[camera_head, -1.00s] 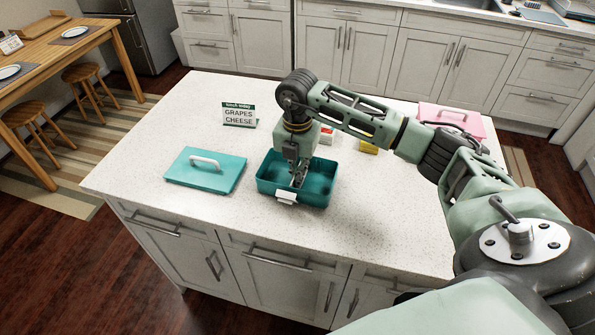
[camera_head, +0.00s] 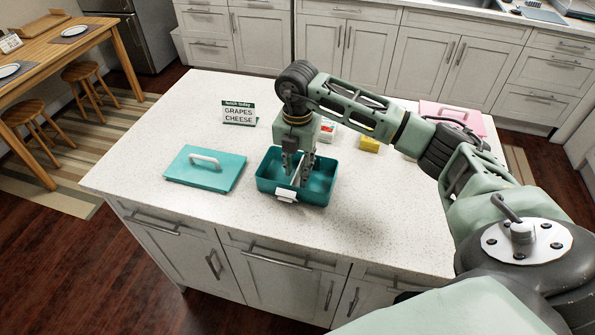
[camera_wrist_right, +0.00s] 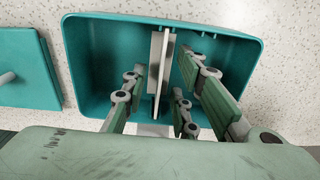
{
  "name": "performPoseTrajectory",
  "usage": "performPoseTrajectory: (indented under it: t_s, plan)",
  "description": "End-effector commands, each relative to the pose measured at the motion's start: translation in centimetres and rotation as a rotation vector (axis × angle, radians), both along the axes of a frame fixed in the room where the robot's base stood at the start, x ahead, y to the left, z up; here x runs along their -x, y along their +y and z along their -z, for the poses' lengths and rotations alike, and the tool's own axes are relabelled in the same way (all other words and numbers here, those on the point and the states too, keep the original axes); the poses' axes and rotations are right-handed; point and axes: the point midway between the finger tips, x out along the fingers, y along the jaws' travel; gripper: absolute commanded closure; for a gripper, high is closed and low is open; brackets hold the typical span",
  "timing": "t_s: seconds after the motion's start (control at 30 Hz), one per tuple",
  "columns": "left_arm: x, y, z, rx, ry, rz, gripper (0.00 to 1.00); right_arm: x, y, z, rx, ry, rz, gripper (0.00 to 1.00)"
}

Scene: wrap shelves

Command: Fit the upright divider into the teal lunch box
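The open teal lunch box (camera_head: 318,196) sits on the white counter, with its latch (camera_head: 287,196) toward me. The light divider (camera_head: 296,178) stands upright inside it, running front to back near the middle; it also shows in the right wrist view (camera_wrist_right: 156,65). My right gripper (camera_head: 297,165) points down over the box and is open, its fingers on both sides of the divider. In the right wrist view the fingers (camera_wrist_right: 158,90) stand apart from the divider, with gaps on both sides. Whether the divider's lower edge is fully seated cannot be told. My left gripper is not in view.
The teal lid (camera_head: 205,172) lies flat left of the box. A sign reading grapes and cheese (camera_head: 239,112) stands behind it. A yellow block (camera_head: 369,145), a small container (camera_head: 327,132) and a pink lid (camera_head: 450,116) are behind. The front counter is clear.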

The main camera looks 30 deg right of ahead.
Motion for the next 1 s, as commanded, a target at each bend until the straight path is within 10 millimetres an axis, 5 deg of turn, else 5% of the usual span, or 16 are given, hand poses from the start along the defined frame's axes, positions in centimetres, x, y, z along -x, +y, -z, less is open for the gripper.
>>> performPoseTrajectory:
  t_s: [0.43, 1.0]
  plan:
    - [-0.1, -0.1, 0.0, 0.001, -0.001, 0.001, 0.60, -0.1, 0.0, -8.9, 0.000, -0.004, 0.000, 0.73]
    - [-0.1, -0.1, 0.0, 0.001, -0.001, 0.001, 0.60, 0.0, 0.0, -10.2, -0.001, -0.001, 0.000, 0.73]
